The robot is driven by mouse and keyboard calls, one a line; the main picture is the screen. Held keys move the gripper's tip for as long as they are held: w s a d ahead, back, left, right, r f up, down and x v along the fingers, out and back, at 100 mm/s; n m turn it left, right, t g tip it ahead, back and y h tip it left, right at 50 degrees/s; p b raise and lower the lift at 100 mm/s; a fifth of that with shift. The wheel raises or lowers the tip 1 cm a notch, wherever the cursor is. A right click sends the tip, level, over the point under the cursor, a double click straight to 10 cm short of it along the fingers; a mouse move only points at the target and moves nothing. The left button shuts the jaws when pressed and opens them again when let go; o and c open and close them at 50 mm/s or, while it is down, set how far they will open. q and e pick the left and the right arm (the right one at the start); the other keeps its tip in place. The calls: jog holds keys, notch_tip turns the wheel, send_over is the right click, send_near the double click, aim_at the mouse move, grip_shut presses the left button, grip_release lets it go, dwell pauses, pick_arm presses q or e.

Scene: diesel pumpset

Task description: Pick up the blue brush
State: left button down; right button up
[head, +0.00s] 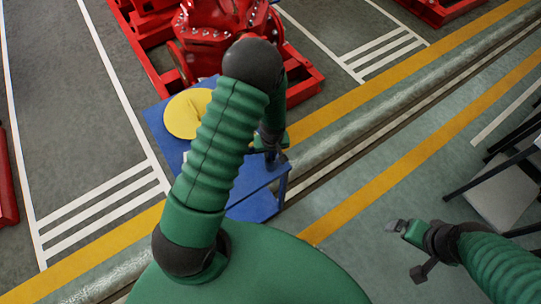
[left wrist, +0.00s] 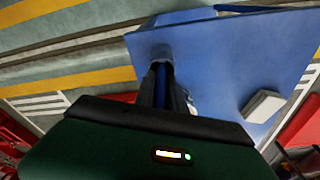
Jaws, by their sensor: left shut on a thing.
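A blue brush (left wrist: 161,84) shows in the left wrist view as a narrow blue strip between the two dark fingers, with a grey end beyond them. My left gripper (left wrist: 163,92) is shut on it. In the head view my left gripper (head: 272,152) is over the right part of the blue table (head: 257,206), partly hidden behind my arm, and I cannot make out the brush there. I cannot tell whether the brush touches the table top. My right gripper (head: 397,227) is over the green floor at the right, away from the table; its finger gap is unclear.
A yellow round thing (head: 187,113) lies on the table, partly behind my left arm. A white block (left wrist: 263,106) lies on the table in the left wrist view. Red pump machinery (head: 205,35) stands behind the table. Chairs (head: 505,190) stand at the right edge.

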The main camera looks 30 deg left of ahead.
dwell(0.3)
pick_arm(q)
notch_tip(320, 180, up, 10)
jog(key=shift+r, duration=0.1)
dwell(0.5)
jog(key=shift+d, duration=0.1)
